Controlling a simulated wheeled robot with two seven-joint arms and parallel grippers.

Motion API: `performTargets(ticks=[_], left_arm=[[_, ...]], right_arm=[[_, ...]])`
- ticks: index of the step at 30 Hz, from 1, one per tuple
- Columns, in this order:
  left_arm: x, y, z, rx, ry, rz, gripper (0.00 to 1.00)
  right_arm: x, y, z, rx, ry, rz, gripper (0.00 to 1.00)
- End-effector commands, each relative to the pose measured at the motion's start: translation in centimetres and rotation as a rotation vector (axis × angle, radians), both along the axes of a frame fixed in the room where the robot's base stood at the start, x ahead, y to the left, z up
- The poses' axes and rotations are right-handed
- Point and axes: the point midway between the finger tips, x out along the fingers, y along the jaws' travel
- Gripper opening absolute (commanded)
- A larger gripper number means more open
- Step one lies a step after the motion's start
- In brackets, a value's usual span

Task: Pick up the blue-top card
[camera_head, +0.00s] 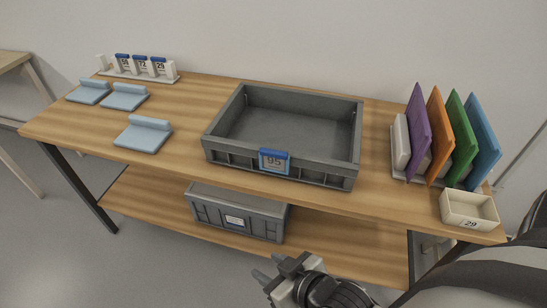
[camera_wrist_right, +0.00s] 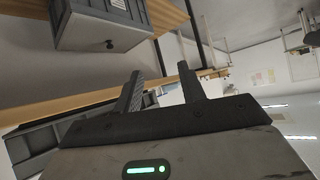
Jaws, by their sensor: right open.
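A blue-top card (camera_head: 274,162) marked 95 is upright on the front wall of the grey tray (camera_head: 213,146). Three more blue-top cards (camera_head: 141,65) stand in a white rack (camera_head: 172,73) at the table's back left. My right gripper (camera_head: 270,266) is open and empty, in front of the table and below its top, well away from the cards. Its two spread fingers also show in the right wrist view (camera_wrist_right: 157,80), with nothing between them. My left gripper is out of view.
Light-blue stands (camera_head: 143,136) lie on the left of the wooden table (camera_head: 190,98). Purple, orange, green and blue panels (camera_head: 461,130) stand at the right, behind a cream bin (camera_head: 468,209) marked 29. A grey crate (camera_head: 236,212) sits on the lower shelf (camera_head: 150,207).

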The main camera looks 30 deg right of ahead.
Motion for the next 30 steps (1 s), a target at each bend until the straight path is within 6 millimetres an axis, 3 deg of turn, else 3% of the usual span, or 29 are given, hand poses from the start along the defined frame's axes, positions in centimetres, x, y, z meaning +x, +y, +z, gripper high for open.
performTargets(ticks=[2,5,8,10,13,16,19,22,25,27,28,30], left_arm=[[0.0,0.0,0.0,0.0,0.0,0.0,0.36],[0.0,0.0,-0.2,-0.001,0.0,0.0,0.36],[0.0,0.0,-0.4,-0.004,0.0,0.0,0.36],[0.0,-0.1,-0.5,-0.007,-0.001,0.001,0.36],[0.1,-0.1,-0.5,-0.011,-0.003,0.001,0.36],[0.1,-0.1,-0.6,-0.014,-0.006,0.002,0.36],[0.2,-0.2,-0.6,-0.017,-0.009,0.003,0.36],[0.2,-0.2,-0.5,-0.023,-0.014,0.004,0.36],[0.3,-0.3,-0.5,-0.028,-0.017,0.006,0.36],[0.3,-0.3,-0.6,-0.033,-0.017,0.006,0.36],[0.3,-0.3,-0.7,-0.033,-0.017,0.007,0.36],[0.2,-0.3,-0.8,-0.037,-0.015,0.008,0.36]], right_arm=[[1.0,0.1,0.6,-0.013,-0.043,0.012,0.4],[4.5,0.9,3.2,-0.059,-0.21,0.06,0.4],[9.6,2.8,8.8,-0.147,-0.521,0.161,0.4],[12.3,4.9,13.8,-0.226,-0.79,0.265,0.4],[13.8,8.7,20.5,-0.345,-1.175,0.446,0.4],[13.0,12.2,25.1,-0.472,-1.531,0.666,0.4],[11.2,14.8,27.0,-0.613,-1.841,0.94,0.4],[10.0,15.7,26.4,-0.773,-2.075,1.272,0.4],[10.3,14.2,24.5,-0.95,-2.196,1.668,0.4],[11.5,11.6,23.2,-1.083,-2.186,1.978,0.4],[12.3,10.1,22.9,1.078,2.04,-2.004,0.4],[14.3,6.0,22.7,1.07,1.708,-2.066,0.4]])
